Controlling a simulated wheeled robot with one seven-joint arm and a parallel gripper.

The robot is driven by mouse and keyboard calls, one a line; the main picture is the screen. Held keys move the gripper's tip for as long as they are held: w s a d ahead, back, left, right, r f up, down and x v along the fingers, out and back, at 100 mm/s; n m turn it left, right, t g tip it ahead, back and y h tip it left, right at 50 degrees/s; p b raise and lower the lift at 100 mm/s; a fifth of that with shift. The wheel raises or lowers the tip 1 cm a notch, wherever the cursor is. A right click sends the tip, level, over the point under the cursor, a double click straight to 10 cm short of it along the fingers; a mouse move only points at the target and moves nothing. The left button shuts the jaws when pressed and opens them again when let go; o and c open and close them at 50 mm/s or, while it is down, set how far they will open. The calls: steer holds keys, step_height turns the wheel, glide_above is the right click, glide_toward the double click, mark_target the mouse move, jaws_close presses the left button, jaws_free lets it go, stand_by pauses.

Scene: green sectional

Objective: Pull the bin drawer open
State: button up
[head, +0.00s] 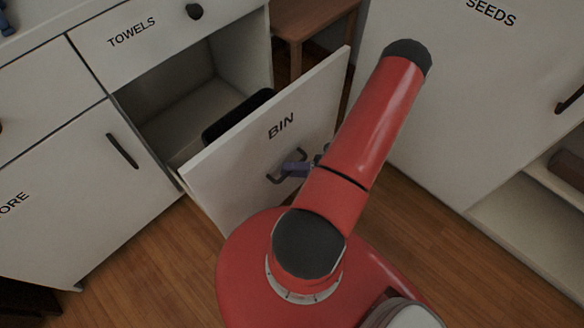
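The bin drawer (235,155) is a white front panel marked "BIN", standing well out from its cabinet. A dark handle (277,178) is on the front panel. Behind the panel, the cabinet opening (180,100) shows, with a black object (236,115), possibly the bin's rim, just inside the drawer. My gripper (292,168) is at the handle, with a bluish finger part lying across it. My red arm hides most of the gripper, so whether the fingers are closed around the handle cannot be told.
A drawer marked "TOWELS" (160,35) is shut above the opening. A cabinet door (90,195) with a dark handle is at left. A white cabinet marked "SEEDS" (470,90) stands at right, with an open shelf (520,215) below. Wooden floor (150,255) is clear at lower left.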

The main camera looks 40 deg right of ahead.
steer(key=shift+d, duration=0.1)
steer(key=v, duration=0.7)
steer(key=shift+s+d+b, duration=0.2)
steer(key=shift+s+b, duration=0.1)
steer(key=shift+b, duration=0.05)
steer(key=shift+f, duration=0.1)
